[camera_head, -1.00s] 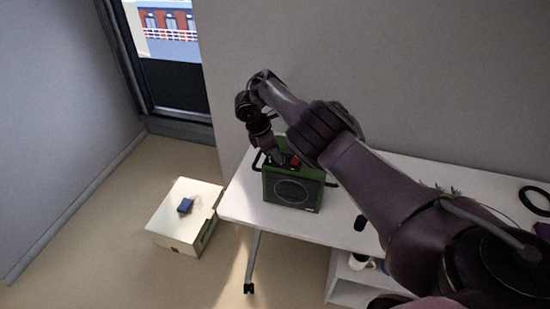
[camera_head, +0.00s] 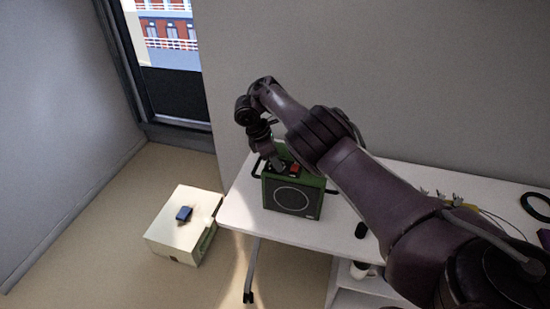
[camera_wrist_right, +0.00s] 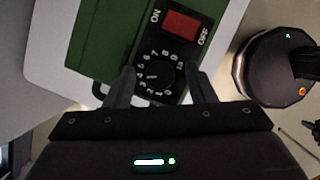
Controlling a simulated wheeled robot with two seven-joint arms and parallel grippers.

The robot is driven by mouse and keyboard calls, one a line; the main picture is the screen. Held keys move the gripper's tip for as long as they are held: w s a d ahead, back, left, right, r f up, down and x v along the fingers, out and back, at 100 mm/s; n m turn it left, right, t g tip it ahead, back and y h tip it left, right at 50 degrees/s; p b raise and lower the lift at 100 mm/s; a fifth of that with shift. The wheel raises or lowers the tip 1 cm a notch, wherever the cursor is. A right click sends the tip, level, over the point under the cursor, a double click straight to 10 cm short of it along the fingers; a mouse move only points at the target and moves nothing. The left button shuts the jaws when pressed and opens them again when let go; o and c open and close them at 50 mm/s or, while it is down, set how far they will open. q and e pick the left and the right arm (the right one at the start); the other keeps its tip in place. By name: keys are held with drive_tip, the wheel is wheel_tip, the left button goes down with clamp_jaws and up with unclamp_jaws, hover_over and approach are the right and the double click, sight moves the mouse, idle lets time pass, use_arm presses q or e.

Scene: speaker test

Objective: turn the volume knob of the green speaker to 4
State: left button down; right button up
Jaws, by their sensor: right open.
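The green speaker (camera_head: 312,182) stands upright near the left end of the white table, its round grille facing me. In the right wrist view its top panel carries a black dial with a volume knob (camera_wrist_right: 160,73), white numbers around it, and a red ON/OFF switch (camera_wrist_right: 181,24). A pale mark on the knob points left, towards the low-to-middle numbers; the exact number is too small to tell. My right gripper (camera_wrist_right: 160,80) is open, with one finger on each side of the knob; I cannot tell whether they touch it. It shows above the speaker in the head view (camera_head: 279,166). My left gripper is out of view.
The white table (camera_head: 240,208) runs right under my right arm. A dark small object (camera_head: 361,230), a black ring (camera_head: 537,206) and cables lie on it. A mug (camera_head: 361,270) sits on a shelf below. A pale box (camera_head: 170,240) with a blue item stands left on the floor.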

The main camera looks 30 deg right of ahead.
drive_tip(key=shift+a, duration=0.1)
drive_tip(key=v, duration=0.7)
drive_tip(key=shift+r, duration=0.35)
